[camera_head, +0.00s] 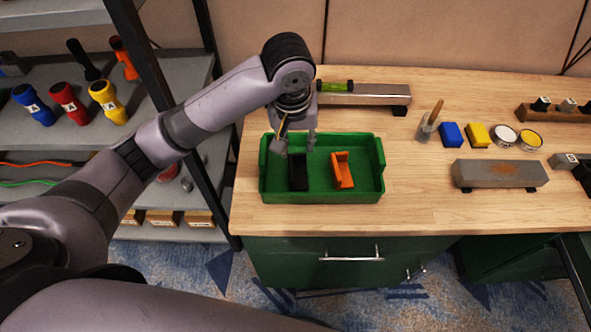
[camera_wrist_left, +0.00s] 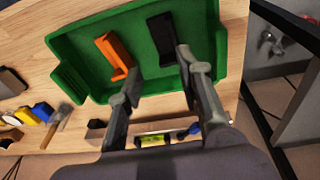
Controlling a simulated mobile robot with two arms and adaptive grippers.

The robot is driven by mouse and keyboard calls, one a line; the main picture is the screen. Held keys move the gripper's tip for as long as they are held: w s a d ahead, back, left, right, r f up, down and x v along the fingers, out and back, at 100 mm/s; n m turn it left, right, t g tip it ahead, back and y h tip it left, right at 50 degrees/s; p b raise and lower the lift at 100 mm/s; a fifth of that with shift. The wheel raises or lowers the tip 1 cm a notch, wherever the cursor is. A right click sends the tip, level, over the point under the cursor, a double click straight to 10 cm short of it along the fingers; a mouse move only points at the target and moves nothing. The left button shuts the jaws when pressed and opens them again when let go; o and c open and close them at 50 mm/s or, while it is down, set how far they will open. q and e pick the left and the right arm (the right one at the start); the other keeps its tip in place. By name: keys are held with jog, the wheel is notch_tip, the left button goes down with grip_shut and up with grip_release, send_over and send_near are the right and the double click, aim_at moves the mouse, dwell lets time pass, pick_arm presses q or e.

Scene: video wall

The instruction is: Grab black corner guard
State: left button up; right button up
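The black corner guard (camera_head: 299,174) sits in the left part of a green tray (camera_head: 325,196) on the wooden workbench. It also shows in the left wrist view (camera_wrist_left: 160,33), just beyond the gripper's fingers. My left gripper (camera_head: 296,146) is open and empty above the tray, with its fingers pointing down near the black guard. The gripper hides part of the tray's back rim. My right gripper is not in view.
An orange corner guard (camera_head: 343,172) sits in the tray beside the black one. Behind the tray are a metal bar and a green spirit level (camera_head: 337,87). A sharpening stone (camera_head: 500,174), coloured blocks and tins stand to the right. A shelf rack (camera_head: 150,60) rises at left.

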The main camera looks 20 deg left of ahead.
pick_arm(q)
notch_tip(320, 180, up, 2)
jog(key=w+a+n, duration=0.1)
jog(key=a, duration=0.1)
jog(key=p, duration=0.1)
send_over(291, 167)
jog(key=shift+y, duration=0.4)
jog(key=f, duration=1.1)
jog(key=shift+s+f, duration=0.1)
jog(key=shift+s, duration=0.15)
notch_tip(291, 167, down, 5)
jog(key=shift+w+r+p, duration=0.1)
jog(key=shift+p, duration=0.5)
jog(key=shift+w+f, duration=0.1)
jog(key=shift+f, duration=0.25)
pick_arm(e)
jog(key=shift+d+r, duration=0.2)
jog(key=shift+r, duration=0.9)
pick_arm(q)
grip_shut()
